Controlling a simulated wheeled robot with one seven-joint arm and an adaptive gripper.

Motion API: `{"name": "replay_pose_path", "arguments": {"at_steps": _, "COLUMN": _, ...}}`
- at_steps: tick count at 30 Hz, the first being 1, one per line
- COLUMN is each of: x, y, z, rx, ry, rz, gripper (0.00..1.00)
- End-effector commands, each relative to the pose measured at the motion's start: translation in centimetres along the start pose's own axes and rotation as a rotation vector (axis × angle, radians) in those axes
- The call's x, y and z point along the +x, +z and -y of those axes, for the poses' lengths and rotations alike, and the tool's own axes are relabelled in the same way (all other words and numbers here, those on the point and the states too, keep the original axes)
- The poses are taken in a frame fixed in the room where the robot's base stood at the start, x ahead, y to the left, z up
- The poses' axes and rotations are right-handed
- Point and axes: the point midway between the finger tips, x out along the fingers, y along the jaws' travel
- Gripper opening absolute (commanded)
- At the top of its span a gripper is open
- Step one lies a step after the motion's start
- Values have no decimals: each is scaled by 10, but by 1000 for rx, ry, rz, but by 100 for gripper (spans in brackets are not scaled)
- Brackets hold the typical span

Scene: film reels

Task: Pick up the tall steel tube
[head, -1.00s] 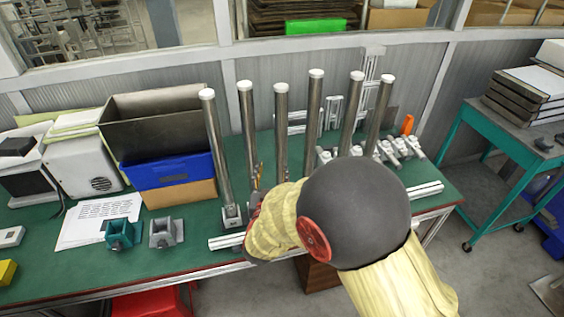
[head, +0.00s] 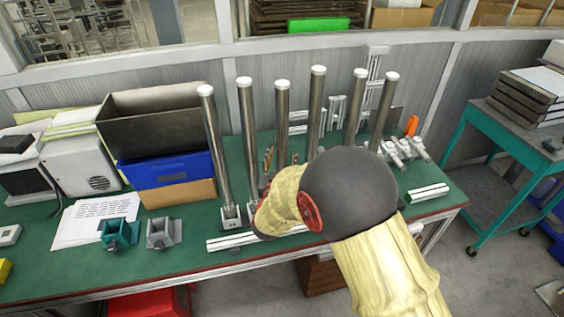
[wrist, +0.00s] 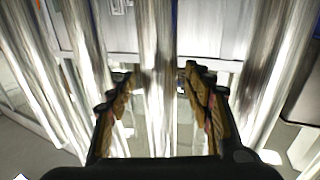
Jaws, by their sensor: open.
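Several tall steel tubes with pale caps stand upright in a row along the bench in the head view; they look alike. The third tube from the left (head: 282,118) is lined up with my gripper (head: 282,159). In the wrist view, that tube (wrist: 155,100) shows between the brown fingers of my open gripper (wrist: 158,74), with gaps on both sides. I cannot tell how deep it sits between them. The tube to its left (head: 247,120) and the one to its right (head: 316,105) stand close by. My arm hides the lower parts of some tubes.
The green bench (head: 60,265) holds a blue bin (head: 165,171), an open grey box (head: 150,122), small clamp blocks (head: 120,233) and a metal rail (head: 230,241). A teal cart (head: 500,140) stands at right. Neighbouring tubes leave little side room.

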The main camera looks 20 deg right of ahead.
Motion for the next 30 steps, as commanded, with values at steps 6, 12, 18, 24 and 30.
{"name": "replay_pose_path", "arguments": {"at_steps": 6, "x": 0, "y": 0, "z": 0, "rx": 0, "ry": -1, "rz": 0, "gripper": 48}}
{"name": "replay_pose_path", "arguments": {"at_steps": 12, "x": 0, "y": 0, "z": 0, "rx": 0, "ry": -1, "rz": 0, "gripper": 37}}
{"name": "replay_pose_path", "arguments": {"at_steps": 18, "x": -1, "y": 0, "z": 0, "rx": 0, "ry": -1, "rz": 0, "gripper": 25}}
{"name": "replay_pose_path", "arguments": {"at_steps": 24, "x": -1, "y": 0, "z": 0, "rx": 0, "ry": -1, "rz": 0, "gripper": 14}}
{"name": "replay_pose_path", "arguments": {"at_steps": 30, "x": -1, "y": 0, "z": 0, "rx": 0, "ry": -1, "rz": 1, "gripper": 3}}
